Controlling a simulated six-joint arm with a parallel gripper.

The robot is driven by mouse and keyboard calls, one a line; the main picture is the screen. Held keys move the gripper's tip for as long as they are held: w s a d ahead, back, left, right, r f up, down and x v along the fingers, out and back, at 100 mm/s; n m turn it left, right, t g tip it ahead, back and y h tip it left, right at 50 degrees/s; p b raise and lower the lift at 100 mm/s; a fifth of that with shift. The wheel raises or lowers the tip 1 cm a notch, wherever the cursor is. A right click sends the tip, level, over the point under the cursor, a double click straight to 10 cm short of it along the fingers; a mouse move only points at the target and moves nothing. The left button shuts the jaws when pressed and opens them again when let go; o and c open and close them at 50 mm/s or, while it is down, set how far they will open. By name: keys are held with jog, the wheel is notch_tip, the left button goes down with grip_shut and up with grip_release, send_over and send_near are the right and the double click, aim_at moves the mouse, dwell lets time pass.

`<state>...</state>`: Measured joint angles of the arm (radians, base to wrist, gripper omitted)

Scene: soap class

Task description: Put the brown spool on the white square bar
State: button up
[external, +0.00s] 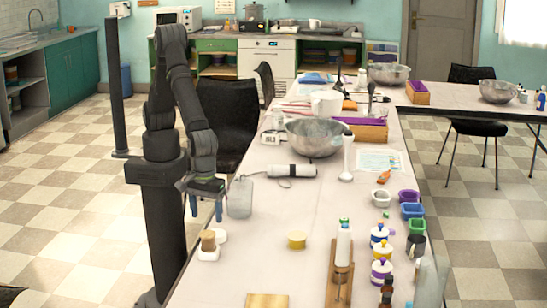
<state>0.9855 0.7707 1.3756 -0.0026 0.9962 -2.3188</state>
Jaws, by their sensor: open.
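The brown spool (208,240) is a small upright cylinder near the left edge of the long table. It appears to stand on the white square bar (208,255), a flat pale block whose front part shows below it. The spool hides the rest of the bar's top. My gripper (206,216) points down with its blue fingers apart, a little above the spool in the picture. It is open, and nothing shows between the fingers. At this size I cannot tell the exact gap between gripper and spool.
A white round piece (220,235) sits just behind the spool. A clear container (239,198) stands behind right of my gripper. Bottles and a wooden stand (340,285) are farther right.

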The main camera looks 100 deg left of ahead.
aim_at(208, 233)
jog(key=shift+r, duration=1.55)
jog(key=shift+f, duration=0.1)
notch_tip(208, 233, down, 12)
jog(key=shift+f, duration=0.1)
jog(key=shift+r, duration=2.05)
